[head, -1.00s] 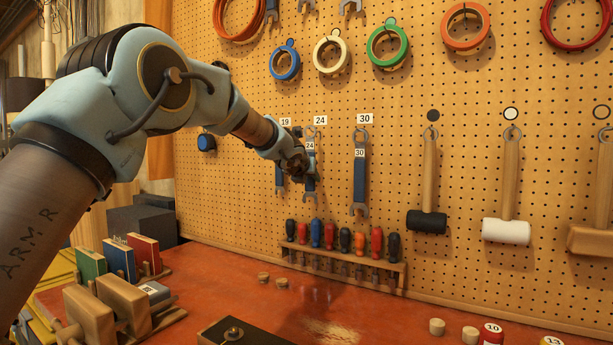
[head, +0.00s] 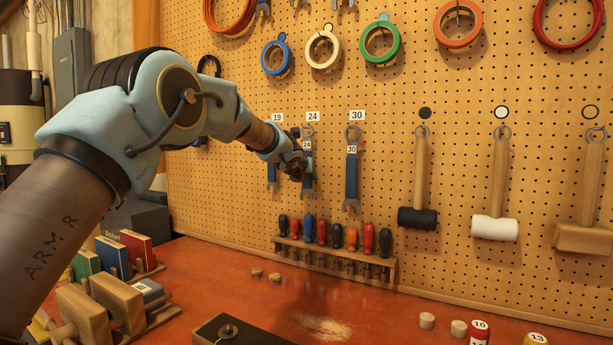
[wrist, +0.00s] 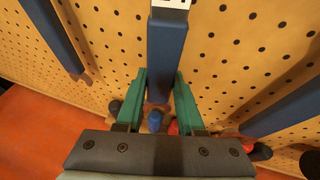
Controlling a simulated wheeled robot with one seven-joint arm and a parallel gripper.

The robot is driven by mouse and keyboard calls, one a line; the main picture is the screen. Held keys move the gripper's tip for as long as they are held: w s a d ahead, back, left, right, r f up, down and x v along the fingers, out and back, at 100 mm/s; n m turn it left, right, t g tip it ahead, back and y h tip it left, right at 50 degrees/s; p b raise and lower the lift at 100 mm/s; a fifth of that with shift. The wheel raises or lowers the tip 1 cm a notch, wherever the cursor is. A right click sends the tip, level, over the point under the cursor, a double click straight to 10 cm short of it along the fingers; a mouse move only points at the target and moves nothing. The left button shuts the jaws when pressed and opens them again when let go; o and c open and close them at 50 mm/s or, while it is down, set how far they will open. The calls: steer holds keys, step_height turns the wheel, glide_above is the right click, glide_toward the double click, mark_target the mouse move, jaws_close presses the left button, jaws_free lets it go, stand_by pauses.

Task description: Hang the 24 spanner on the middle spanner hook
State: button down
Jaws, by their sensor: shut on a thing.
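The 24 spanner (head: 307,184) is blue, upright and in front of the pegboard, below the 24 label (head: 312,116). Its top ring is at the middle hook, between the 19 spanner (head: 272,174) and the 30 spanner (head: 351,178). I cannot tell whether the ring is over the hook. My gripper (head: 297,163) is shut on the 24 spanner's shank and partly hides it. In the wrist view, the green fingers of my gripper (wrist: 160,88) stand on both sides of the blue shank (wrist: 167,50); its lower end is partly hidden.
A screwdriver rack (head: 335,260) is on the board just below the spanners. Mallets (head: 418,190) hang to the right and tape rolls (head: 322,52) above. The red bench (head: 270,300) holds wooden pegs and a dark box (head: 235,332). Books stand at the left.

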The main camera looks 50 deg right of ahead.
steer(key=shift+c, duration=2.2)
jaws_free()
steer(key=b+v, duration=0.3)
steer(key=v, duration=0.7)
steer(key=shift+s+a+r, duration=0.2)
steer(key=shift+a, duration=0.15)
